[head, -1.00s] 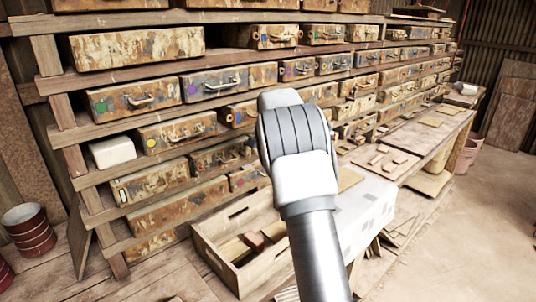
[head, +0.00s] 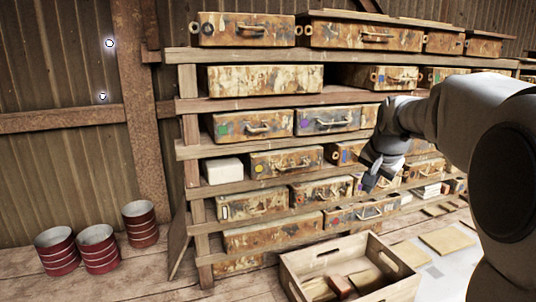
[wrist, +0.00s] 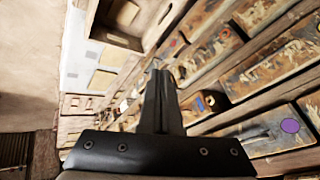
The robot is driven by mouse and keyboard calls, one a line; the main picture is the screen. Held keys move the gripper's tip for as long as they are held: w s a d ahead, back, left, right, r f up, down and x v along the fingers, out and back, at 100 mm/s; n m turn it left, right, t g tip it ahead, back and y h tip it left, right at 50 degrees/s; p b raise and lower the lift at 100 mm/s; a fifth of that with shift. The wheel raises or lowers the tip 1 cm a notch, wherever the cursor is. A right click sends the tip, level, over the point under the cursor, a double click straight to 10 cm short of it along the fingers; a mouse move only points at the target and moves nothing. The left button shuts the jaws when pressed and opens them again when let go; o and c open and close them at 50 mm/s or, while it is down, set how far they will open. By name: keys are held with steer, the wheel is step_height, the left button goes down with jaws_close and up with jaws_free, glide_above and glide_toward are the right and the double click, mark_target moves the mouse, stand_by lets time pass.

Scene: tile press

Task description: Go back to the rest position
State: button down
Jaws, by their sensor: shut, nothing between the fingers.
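My gripper (head: 374,180) is in front of the rack of rusty drawers, at the right of the head view. In the wrist view my gripper (wrist: 160,75) shows its two dark fingers together with nothing between them. It points past the drawers toward the workbench. The head view shows my arm reaching in from the right edge, hiding part of the rack behind it. The gripper appears clear of the drawers, though the exact gap cannot be told.
The shelf rack (head: 190,150) holds several drawers and a white block (head: 222,170). A wooden crate (head: 300,275) with a few blocks stands below. Red-banded buckets (head: 98,250) stand at the left on open floor. Tiles (head: 447,240) lie on the bench at the right.

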steer(key=s+a+f+n, duration=0.2)
steer(key=s+a+n, duration=0.1)
steer(key=s, duration=0.7)
steer(key=s+a+f+n, duration=0.2)
steer(key=s+a, duration=0.1)
steer(key=s, duration=0.7)
steer(key=s+a+f+n+g+y, duration=0.1)
steer(key=s+a+f+n, duration=0.1)
steer(key=s, duration=0.9)
steer(key=shift+a+n, duration=0.8)
steer(key=shift+a, duration=0.2)
